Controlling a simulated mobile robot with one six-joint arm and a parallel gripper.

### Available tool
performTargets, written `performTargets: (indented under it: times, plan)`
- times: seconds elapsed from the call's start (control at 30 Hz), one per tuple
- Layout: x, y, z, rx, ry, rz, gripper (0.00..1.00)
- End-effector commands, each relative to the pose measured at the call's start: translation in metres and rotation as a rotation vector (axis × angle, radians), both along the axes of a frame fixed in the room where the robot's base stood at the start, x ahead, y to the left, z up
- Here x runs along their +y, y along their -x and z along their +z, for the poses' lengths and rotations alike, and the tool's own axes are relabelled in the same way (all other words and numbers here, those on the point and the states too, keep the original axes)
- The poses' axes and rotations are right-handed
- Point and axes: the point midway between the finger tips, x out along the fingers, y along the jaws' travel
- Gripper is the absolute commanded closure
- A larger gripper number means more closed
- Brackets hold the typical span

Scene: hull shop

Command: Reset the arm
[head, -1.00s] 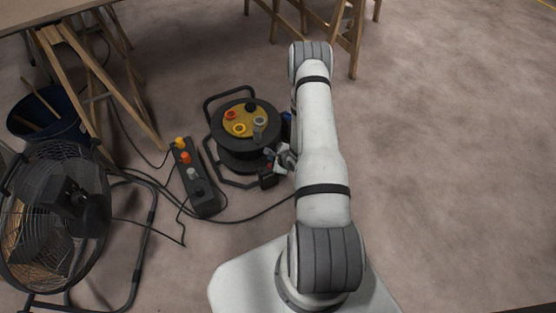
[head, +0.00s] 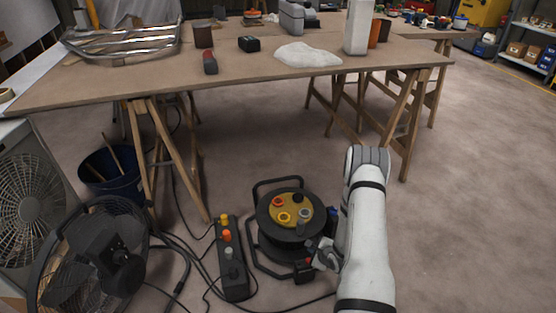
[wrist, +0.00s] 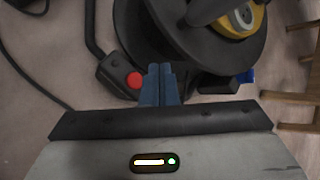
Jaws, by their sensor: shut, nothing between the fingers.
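My arm (head: 366,235) stands at the right of the head view, bent at the elbow. My gripper (head: 318,252) is low, just right of and in front of the black cable reel, partly hidden beside the arm. In the wrist view my gripper (wrist: 160,72) shows two blue-grey fingers closed together with nothing between them. The cable reel (head: 265,240) lies just beyond the fingertips; it also shows in the wrist view (wrist: 185,50). I cannot tell whether the fingers touch it.
A red button (wrist: 134,80) sits by the reel's frame. A power strip (head: 233,275), cables and a black fan (head: 95,260) lie to the left. A workbench on trestles (head: 240,68) stands beyond, near a blue bucket (head: 112,172). The floor at right (head: 460,230) is clear.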

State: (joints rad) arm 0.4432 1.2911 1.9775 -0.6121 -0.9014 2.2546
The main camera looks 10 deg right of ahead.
Motion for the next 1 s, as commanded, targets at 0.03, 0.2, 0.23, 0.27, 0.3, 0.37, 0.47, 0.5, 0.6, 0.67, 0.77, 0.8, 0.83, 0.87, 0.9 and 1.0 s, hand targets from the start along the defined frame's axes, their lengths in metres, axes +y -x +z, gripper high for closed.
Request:
performTargets:
  times: [0.03, 0.2, 0.23, 0.27, 0.3, 0.37, 0.47, 0.5, 0.6, 0.67, 0.77, 0.8, 0.83, 0.87, 0.9, 1.0]
  plan:
    - [0.0, 0.0, 0.0, 0.0, 0.001, 0.001, 1.0]
    - [-0.003, -0.01, 0.035, 0.003, 0.072, 0.046, 1.0]
    - [-0.004, -0.014, 0.048, 0.006, 0.102, 0.065, 1.0]
    - [-0.006, -0.018, 0.063, 0.009, 0.136, 0.085, 1.0]
    - [-0.007, -0.023, 0.085, 0.017, 0.188, 0.12, 1.0]
    - [-0.009, -0.029, 0.122, 0.03, 0.273, 0.178, 1.0]
    - [-0.01, -0.036, 0.184, 0.059, 0.414, 0.281, 1.0]
    - [-0.01, -0.038, 0.208, 0.073, 0.466, 0.322, 1.0]
    - [-0.006, -0.037, 0.27, 0.106, 0.587, 0.426, 1.0]
    - [-0.003, -0.034, 0.307, 0.126, 0.653, 0.489, 1.0]
    - [0.004, -0.025, 0.367, 0.16, 0.754, 0.596, 1.0]
    - [0.008, -0.02, 0.391, 0.173, 0.79, 0.641, 1.0]
    - [0.011, -0.016, 0.408, 0.183, 0.815, 0.675, 1.0]
    - [0.014, -0.011, 0.426, 0.192, 0.841, 0.71, 1.0]
    - [0.018, -0.004, 0.448, 0.204, 0.873, 0.756, 1.0]
    - [0.03, 0.016, 0.504, 0.23, 0.942, 0.875, 1.0]
